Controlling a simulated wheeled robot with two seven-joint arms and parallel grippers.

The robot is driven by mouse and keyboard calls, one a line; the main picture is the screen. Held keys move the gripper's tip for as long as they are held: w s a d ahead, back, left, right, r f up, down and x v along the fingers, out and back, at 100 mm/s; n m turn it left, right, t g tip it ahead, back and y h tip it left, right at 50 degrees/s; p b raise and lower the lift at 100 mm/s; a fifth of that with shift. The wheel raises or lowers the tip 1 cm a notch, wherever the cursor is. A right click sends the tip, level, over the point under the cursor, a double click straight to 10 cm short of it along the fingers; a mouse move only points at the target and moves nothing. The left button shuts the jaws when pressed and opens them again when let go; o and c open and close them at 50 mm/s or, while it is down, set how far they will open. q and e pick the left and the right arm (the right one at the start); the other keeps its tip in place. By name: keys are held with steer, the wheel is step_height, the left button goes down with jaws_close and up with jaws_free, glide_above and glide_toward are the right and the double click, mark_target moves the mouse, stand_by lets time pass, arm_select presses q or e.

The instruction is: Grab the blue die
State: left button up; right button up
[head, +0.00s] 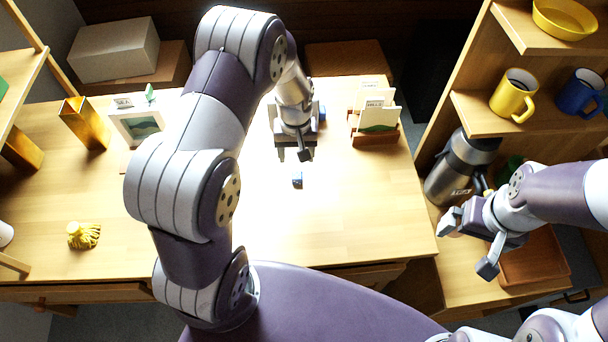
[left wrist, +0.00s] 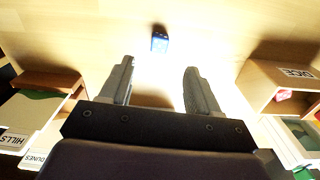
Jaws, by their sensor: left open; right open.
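The blue die (head: 297,180) lies on the wooden table in the bright patch in the head view. In the left wrist view the blue die (left wrist: 160,42) lies beyond my fingertips, roughly centred between them. My left gripper (head: 293,155) is open and empty, above the table and a little behind the die; its two fingers also show in the left wrist view (left wrist: 158,75). My right gripper (head: 468,240) is open and empty at the right, beyond the table's right edge.
A card holder (head: 374,136) stands right of my left gripper. A picture frame (head: 138,125), a gold vase (head: 85,122) and a yellow tassel-like object (head: 83,235) are at the left. A box marked DICE (left wrist: 285,78) shows in the wrist view. The table around the die is clear.

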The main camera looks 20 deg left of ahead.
mark_target(297, 174)
arm_select(q)
steer(key=f, duration=0.3)
steer(key=f+p, duration=0.1)
steer(key=f, duration=0.3)
steer(key=w+f, duration=0.1)
steer(key=f, duration=0.3)
steer(key=shift+a, duration=0.2)
steer(key=shift+s, duration=0.1)
steer(key=c, duration=1.1)
